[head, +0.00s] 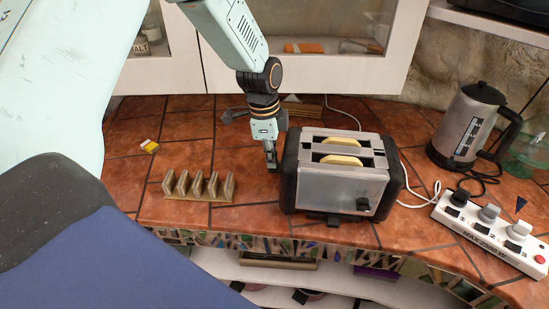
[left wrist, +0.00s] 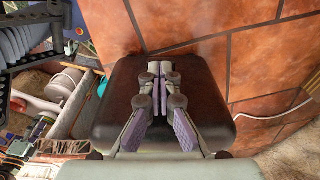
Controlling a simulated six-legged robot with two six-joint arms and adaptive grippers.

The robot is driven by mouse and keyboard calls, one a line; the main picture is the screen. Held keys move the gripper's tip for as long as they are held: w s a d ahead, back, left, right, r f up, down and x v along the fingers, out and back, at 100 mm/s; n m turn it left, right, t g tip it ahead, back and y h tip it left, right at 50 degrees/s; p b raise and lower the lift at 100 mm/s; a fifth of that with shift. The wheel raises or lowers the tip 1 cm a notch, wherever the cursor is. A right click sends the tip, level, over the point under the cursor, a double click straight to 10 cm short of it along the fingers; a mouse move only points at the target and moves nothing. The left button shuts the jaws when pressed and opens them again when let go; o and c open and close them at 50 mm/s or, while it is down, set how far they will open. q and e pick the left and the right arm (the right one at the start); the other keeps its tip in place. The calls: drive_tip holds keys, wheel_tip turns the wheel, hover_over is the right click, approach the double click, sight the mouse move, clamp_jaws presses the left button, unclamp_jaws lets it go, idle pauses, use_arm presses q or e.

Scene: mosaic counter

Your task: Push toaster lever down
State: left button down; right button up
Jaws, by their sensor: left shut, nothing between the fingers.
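The silver toaster (head: 330,188) with black ends stands on the tiled counter. A pale slice of bread (head: 341,160) shows in one slot and another slice (head: 336,142) in the slot behind it. A dark knob (head: 362,204) is on its front face and a dark tab (head: 323,218) at its front base. I cannot make out the lever for certain. My left gripper (head: 271,162) is shut and empty, pointing down beside the toaster's left end. In the left wrist view its closed fingers (left wrist: 159,68) lie over the toaster's dark end (left wrist: 200,100). My right gripper is not in view.
A toast rack (head: 197,190) stands left of the toaster, and a small yellow-and-white item (head: 149,146) lies farther left. A kettle (head: 464,127) and a white power strip (head: 490,236) are at the right, with cords nearby. The tiles between rack and toaster are clear.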

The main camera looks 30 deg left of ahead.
use_arm(q)
drive_tip(key=shift+f, duration=0.5)
drive_tip(key=shift+w+a+r, duration=0.1)
drive_tip(key=shift+a, duration=0.05)
drive_tip(key=a+p, duration=0.1)
drive_tip(key=s+a+r+p, duration=0.1)
drive_tip(key=p, duration=0.1)
drive_tip(key=shift+s+a, duration=0.2)
drive_tip(key=shift+a, duration=0.1)
drive_tip(key=shift+w, duration=0.1)
wheel_tip(320, 180, up, 12)
drive_tip(key=a, duration=0.1)
drive_tip(key=shift+s, duration=0.35)
